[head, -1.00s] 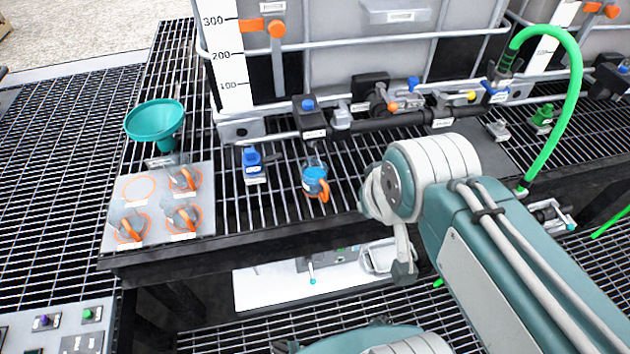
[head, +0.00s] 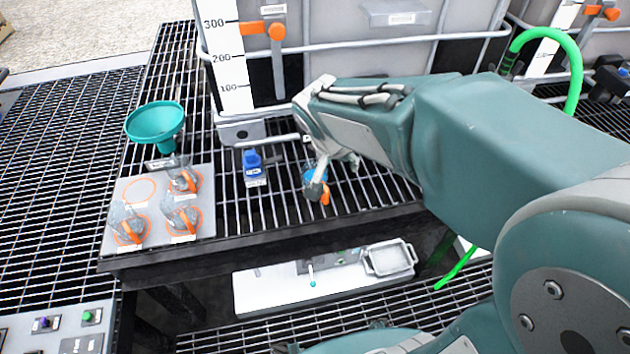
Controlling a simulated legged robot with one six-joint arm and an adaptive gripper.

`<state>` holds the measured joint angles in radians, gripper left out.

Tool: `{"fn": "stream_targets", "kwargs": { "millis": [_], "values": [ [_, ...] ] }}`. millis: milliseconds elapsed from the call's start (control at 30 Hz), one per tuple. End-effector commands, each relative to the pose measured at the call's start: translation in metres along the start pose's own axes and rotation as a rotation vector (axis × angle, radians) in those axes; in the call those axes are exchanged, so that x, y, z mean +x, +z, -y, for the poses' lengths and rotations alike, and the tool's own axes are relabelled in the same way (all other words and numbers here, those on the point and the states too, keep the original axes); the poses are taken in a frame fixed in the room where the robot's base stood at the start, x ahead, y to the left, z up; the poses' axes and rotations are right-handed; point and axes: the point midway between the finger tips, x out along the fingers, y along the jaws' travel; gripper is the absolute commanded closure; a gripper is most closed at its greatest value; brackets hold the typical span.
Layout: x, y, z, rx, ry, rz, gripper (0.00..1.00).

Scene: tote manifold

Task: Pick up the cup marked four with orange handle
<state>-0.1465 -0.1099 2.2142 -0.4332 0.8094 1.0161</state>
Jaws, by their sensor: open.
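A clear cup with blue contents and an orange handle (head: 325,195) stands on the grating in the middle of the head view. My gripper (head: 322,170) is open above and beside it and partly covers it. I cannot tell whether they touch. Three clear cups with orange handles stand on a pale plate (head: 145,243) at the left: one at the back right (head: 184,180), one at the front right (head: 182,215) and one at the front left (head: 130,228). Their labels are too small to read, so I cannot tell which is marked four.
A teal funnel (head: 155,122) stands behind the plate. A blue-topped fitting (head: 252,165) is between the plate and the blue cup. A large tank with a level scale (head: 228,60) stands behind. The plate's back left ring (head: 138,189) is empty.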

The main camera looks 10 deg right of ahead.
Motion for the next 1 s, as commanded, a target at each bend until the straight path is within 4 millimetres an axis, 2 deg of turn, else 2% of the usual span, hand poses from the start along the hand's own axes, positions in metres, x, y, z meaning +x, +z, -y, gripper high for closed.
{"fn": "stream_targets", "kwargs": {
  "millis": [33,300,400,500,667,900,1000],
  "values": [
    [0.014,-0.004,0.011,0.029,0.023,0.0,0.37],
    [0.086,-0.015,0.066,0.228,0.106,-0.055,0.37],
    [0.11,-0.014,0.083,0.287,0.12,-0.077,0.37],
    [0.125,-0.013,0.094,0.328,0.126,-0.094,0.37],
    [0.138,-0.013,0.098,0.352,0.129,-0.103,0.37],
    [0.176,-0.016,0.092,0.354,0.13,-0.102,0.37],
    [0.185,-0.016,0.091,0.353,0.129,-0.102,0.37]
  ]
}}
